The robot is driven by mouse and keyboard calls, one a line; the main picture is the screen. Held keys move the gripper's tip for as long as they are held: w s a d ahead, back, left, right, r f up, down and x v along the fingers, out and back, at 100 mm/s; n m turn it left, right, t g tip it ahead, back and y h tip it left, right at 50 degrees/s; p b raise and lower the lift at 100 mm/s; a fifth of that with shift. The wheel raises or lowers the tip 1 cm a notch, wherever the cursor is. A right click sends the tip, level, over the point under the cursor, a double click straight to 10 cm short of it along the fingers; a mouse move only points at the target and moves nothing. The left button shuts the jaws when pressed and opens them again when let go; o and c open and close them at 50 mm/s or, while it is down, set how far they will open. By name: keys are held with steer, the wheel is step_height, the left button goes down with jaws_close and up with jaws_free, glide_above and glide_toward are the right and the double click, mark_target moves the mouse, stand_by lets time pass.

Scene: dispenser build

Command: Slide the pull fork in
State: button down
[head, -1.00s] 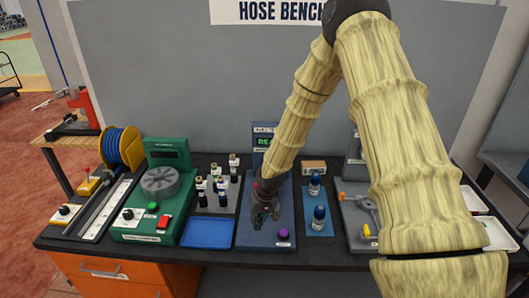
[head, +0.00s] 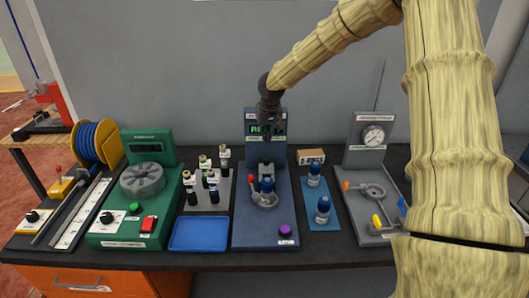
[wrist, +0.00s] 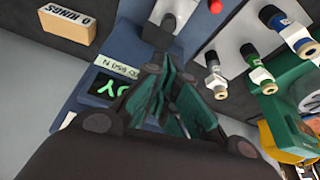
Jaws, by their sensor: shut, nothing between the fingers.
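My gripper (head: 268,128) is shut and empty. It hangs in front of the lit display on the upright of the blue station (head: 240,223), above the station's base. In the wrist view its green-faced fingers (wrist: 172,105) are close together and partly cover the display. A purple button (head: 285,230) is at the front. I cannot tell which part is the pull fork.
Two blue-capped bottles (head: 323,209) stand on a blue mat to the right. Further right is a gauge station (head: 374,136) with orange and yellow handles.

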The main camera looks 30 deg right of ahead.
steer(key=p, duration=0.4)
glide_above(264, 169)
steer(key=w+d, duration=0.3)
steer(key=w, duration=0.1)
steer(key=shift+f, duration=4.7)
steer(key=shift+a, duration=0.1)
steer(key=shift+s+a+b, duration=0.2)
steer(key=shift+b, duration=0.2)
steer(key=s+a, duration=0.1)
steer(key=s+b, duration=0.1)
steer(key=s, duration=0.1)
steer(key=s+a+b, duration=0.1)
steer(key=shift+s+a+f, duration=0.1)
steer(key=shift+s+a, duration=0.05)
steer(key=shift+a, duration=0.2)
steer(key=shift+s+a+b, duration=0.25)
steer(key=shift+s+b, duration=0.15)
steer(key=shift+s, duration=0.2)
